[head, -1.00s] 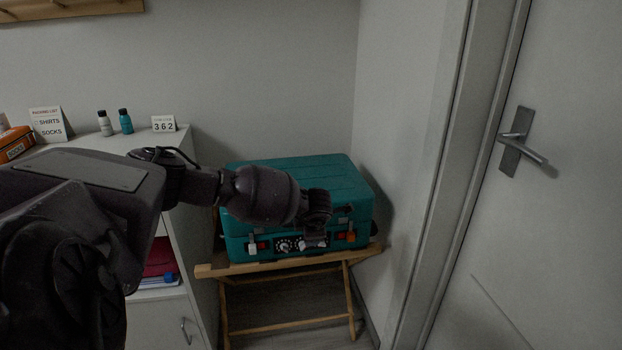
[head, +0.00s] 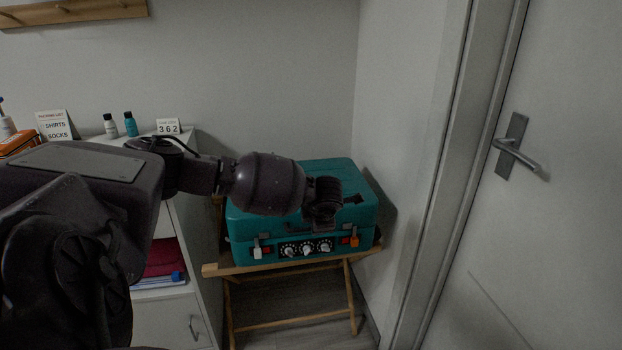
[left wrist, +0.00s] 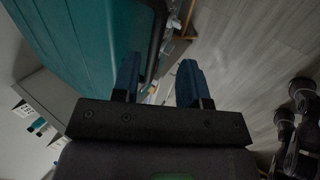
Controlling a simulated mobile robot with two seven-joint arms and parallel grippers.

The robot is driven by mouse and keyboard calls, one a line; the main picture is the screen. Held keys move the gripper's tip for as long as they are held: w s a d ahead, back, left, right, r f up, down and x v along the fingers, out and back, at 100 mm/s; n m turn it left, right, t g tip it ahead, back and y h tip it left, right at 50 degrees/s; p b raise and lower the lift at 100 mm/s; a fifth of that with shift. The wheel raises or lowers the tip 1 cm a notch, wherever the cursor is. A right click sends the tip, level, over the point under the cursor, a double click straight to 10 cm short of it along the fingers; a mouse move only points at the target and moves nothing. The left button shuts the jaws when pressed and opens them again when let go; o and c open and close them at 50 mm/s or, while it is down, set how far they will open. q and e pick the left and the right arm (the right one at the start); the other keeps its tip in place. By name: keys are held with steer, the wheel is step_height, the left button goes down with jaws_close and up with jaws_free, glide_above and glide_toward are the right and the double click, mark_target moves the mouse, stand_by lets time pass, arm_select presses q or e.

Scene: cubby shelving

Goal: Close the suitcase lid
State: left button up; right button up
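The teal suitcase (head: 240,228) sits on a wooden folding stand. Its lid (head: 330,172) lies down over the base, looking level; I cannot tell whether it is fully seated. The front carries a white tag (head: 257,253), an orange tag (head: 354,241) and several dials (head: 307,248). My left gripper (head: 322,222) is at the lid's front edge and hides part of it. In the left wrist view, the blue-padded fingers of my left gripper (left wrist: 160,75) are apart with nothing between them, beside the teal lid (left wrist: 85,35). My right gripper is not in view.
The wooden stand (head: 290,325) is near the right wall. A white cubby cabinet (head: 180,305) stands left, with bottles (head: 130,124), a number card (head: 168,127) and a packing list (head: 55,126) on top. A door with a handle (head: 517,152) is at the right.

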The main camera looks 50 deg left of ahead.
arm_select(q)
steer(key=shift+p+v, duration=0.3)
steer(key=shift+v, duration=1.25)
steer(key=shift+a, duration=0.15)
